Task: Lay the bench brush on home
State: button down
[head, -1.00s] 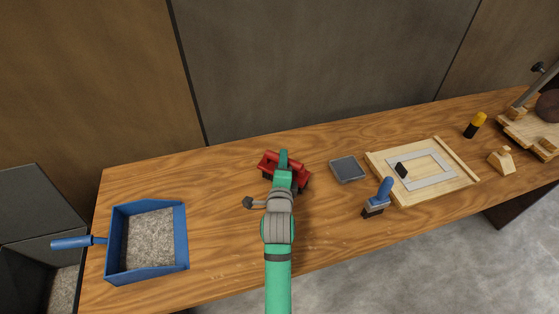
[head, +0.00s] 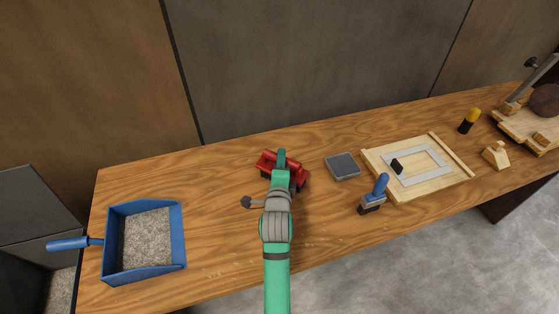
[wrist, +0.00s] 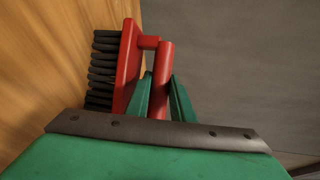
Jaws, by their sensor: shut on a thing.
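The bench brush (head: 299,179) has a red body and handle with black bristles. It is in the middle of the wooden bench in the head view, partly hidden by my arm. My gripper (head: 281,165) is shut on its red handle. In the wrist view, the brush (wrist: 129,65) has its bristles facing the wood, and the green fingers (wrist: 160,98) sit on both sides of the handle. I cannot tell whether the bristles touch the bench. A dark grey square pad (head: 343,166) lies just right of the brush, bare. No marking names home.
A blue dustpan (head: 180,225) with grey debris lies on the left. Right of the pad are a blue-handled tool (head: 380,187), a wooden board with a grey frame (head: 450,179), a yellow-and-black object (head: 470,120) and a wooden block (head: 496,155). A wall (head: 310,70) stands behind.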

jog(key=c, duration=1.5)
grip_release()
jog(key=shift+w, duration=0.2)
jog(key=shift+o, duration=0.2)
jog(key=shift+s+a, duration=0.15)
jog(key=shift+a, duration=0.1)
jog(key=shift+s+d, duration=0.1)
jog(key=shift+d, duration=0.45)
jog(key=shift+a, duration=0.3)
jog(key=shift+r, duration=0.95)
jog(key=shift+f, duration=0.1)
jog(key=shift+d+f, duration=0.1)
jog(key=shift+f, duration=0.05)
